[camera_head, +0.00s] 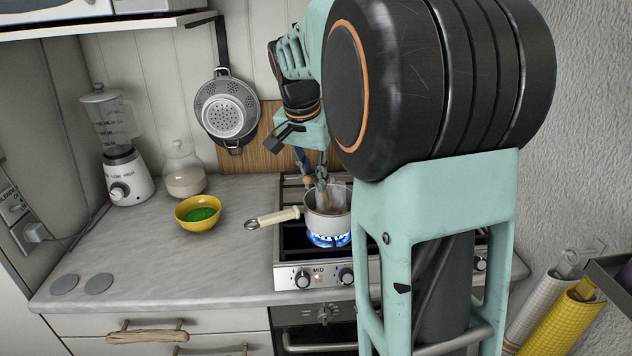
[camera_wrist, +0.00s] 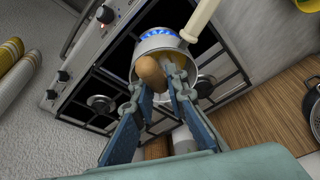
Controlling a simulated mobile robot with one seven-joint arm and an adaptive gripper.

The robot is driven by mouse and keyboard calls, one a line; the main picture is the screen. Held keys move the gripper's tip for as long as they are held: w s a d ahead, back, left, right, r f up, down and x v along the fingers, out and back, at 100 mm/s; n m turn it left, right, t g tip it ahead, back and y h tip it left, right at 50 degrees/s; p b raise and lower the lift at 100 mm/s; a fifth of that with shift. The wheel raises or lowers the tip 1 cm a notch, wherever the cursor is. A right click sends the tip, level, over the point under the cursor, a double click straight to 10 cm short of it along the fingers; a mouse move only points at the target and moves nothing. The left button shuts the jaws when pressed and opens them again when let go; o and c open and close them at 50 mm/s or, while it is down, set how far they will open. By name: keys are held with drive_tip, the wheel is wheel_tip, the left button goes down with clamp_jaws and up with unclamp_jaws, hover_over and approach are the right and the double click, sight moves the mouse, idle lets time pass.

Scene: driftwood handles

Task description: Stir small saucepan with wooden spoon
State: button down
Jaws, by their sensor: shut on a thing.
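The small saucepan (camera_head: 326,222) stands on the stove over a lit blue flame, its pale handle pointing left in the head view. The saucepan (camera_wrist: 160,42) also shows in the wrist view, with the flame beyond it. My gripper (camera_head: 318,180) is above the saucepan and points down at it. It is shut on the wooden spoon (camera_wrist: 151,74), whose brown wood shows between the fingers. In the head view a bit of the spoon shows by the fingertips, low at the pan's opening. The pan's contents and the spoon's lower end are not clearly visible.
A yellow bowl (camera_head: 198,213) with green contents stands on the counter left of the stove. A glass jar (camera_head: 184,170) and a blender (camera_head: 120,150) stand behind it. A colander (camera_head: 227,106) hangs on the wall. The front left counter is mostly clear.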

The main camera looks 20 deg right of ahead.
drive_tip(key=shift+s+a+r+p, duration=0.6)
drive_tip(key=shift+s+a+r, duration=0.15)
drive_tip(key=shift+r, duration=0.5)
drive_tip(key=shift+s+a+r+p, duration=0.6)
drive_tip(key=shift+s+a+r, duration=0.15)
drive_tip(key=shift+r, duration=0.5)
drive_tip(key=shift+s+a+r+p, duration=0.6)
drive_tip(key=shift+s+a+r, duration=0.15)
drive_tip(key=shift+r, duration=0.5)
drive_tip(key=shift+r+p, duration=1.65)
drive_tip(key=shift+r, duration=0.35)
